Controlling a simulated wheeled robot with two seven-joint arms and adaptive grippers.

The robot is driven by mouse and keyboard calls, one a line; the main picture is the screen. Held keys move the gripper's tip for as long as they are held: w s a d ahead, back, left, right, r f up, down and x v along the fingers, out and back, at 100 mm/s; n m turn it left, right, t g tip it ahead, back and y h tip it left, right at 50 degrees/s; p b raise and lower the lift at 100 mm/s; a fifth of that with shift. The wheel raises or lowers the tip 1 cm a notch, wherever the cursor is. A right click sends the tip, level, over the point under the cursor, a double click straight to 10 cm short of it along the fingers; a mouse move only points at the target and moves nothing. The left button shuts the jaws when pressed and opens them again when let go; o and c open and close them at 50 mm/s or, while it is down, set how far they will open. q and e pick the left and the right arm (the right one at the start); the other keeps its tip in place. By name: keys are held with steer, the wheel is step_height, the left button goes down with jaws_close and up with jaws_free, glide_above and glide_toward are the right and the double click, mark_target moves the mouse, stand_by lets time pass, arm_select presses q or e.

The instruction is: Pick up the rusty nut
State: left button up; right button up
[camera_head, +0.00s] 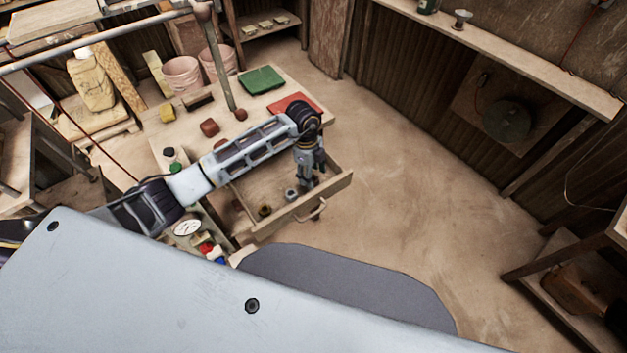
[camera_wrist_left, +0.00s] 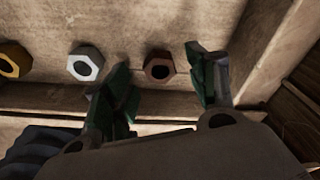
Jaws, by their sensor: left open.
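The rusty nut (camera_wrist_left: 159,66) is a brown hexagonal nut lying in the open wooden drawer. In the left wrist view it sits between the fingers of my left gripper (camera_wrist_left: 165,90), just beyond the tips, with gaps on both sides. A silver nut (camera_wrist_left: 85,64) lies to its left, and a yellow nut (camera_wrist_left: 14,59) lies further left. In the head view my left gripper (camera_head: 308,180) points down into the drawer, open and empty. The silver nut (camera_head: 291,195) and yellow nut (camera_head: 265,210) show beside it; the rusty nut is hidden there. My right gripper is not in view.
The drawer (camera_head: 338,183) has raised walls and a front handle (camera_head: 312,211). The workbench (camera_head: 190,128) behind holds a green mat (camera_head: 261,80), a red mat (camera_head: 292,104), pink buckets (camera_head: 182,76) and small blocks. Open floor lies right of the drawer.

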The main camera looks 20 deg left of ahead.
arm_select(q)
steer(key=shift+d+f, duration=0.15)
steer(key=shift+f, duration=1)
steer(key=c, duration=1.2)
steer(key=shift+o, duration=0.2)
step_height(320, 180, up, 10)
